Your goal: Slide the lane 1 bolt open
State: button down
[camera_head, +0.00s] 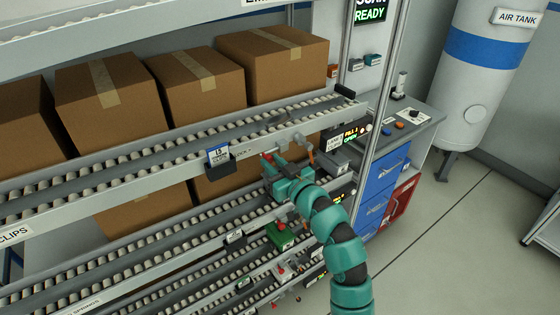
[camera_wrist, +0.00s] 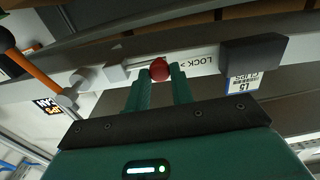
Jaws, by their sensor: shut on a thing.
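The bolt's red knob (camera_wrist: 159,69) sits on the face of a pale rail, beside a strip marked LOCK with an arrow (camera_wrist: 198,62). A light metal rod (camera_wrist: 122,72) runs left from the knob in the wrist view. My gripper (camera_wrist: 163,73) has its two green fingers around the knob and is shut on it. In the head view my gripper (camera_head: 272,166) is at the front edge of the upper roller lane (camera_head: 130,180), near its right end. A small red part shows at the fingertips there; the rest of the bolt is mostly hidden.
A dark holder (camera_head: 220,168) with a blue-and-white card is left of my gripper. An orange lever (camera_wrist: 26,64) is at left in the wrist view. A lit display (camera_head: 355,132) stands at the lane end. Cardboard boxes (camera_head: 195,82) stand behind. Open floor (camera_head: 455,240) lies to the right.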

jog(key=shift+a+f, duration=0.1)
jog(key=c, duration=1.2)
grip_release()
jog(key=shift+s+a, duration=0.15)
jog(key=shift+s, duration=0.05)
jog(key=p+v, duration=0.5)
jog(key=v, duration=1.2)
jog(key=shift+d, duration=0.2)
jog(key=shift+s, duration=0.1)
